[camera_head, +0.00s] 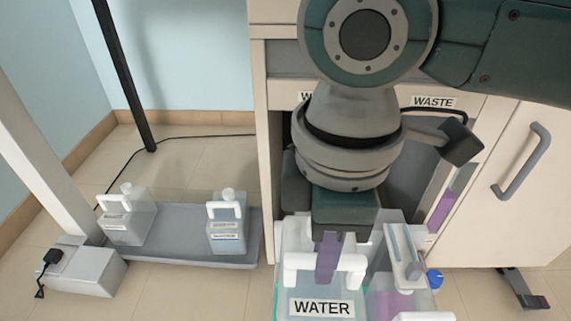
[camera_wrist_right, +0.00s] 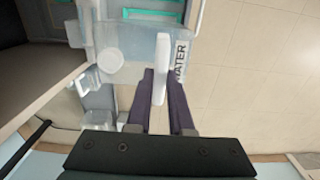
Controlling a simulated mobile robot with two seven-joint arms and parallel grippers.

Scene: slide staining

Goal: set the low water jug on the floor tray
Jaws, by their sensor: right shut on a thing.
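The water jug (camera_head: 320,285) is a translucent white container with a WATER label, at the bottom middle of the head view. My right gripper (camera_head: 328,257) has its purple fingers shut on the jug's white handle. The wrist view also shows the fingers (camera_wrist_right: 160,98) on either side of the handle and the jug's body (camera_wrist_right: 130,45) beyond. I cannot tell whether the jug is raised or resting on something. The grey floor tray (camera_head: 175,251) lies to the left on the tiled floor. My left gripper is not in view.
Two small jugs stand on the tray, one left (camera_head: 126,218) and one right (camera_head: 227,222), with a gap between. A container with purple liquid (camera_head: 392,302) is just right of the water jug. A cabinet door (camera_head: 510,180) is at right. A grey box (camera_head: 82,268) with a plug lies left.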

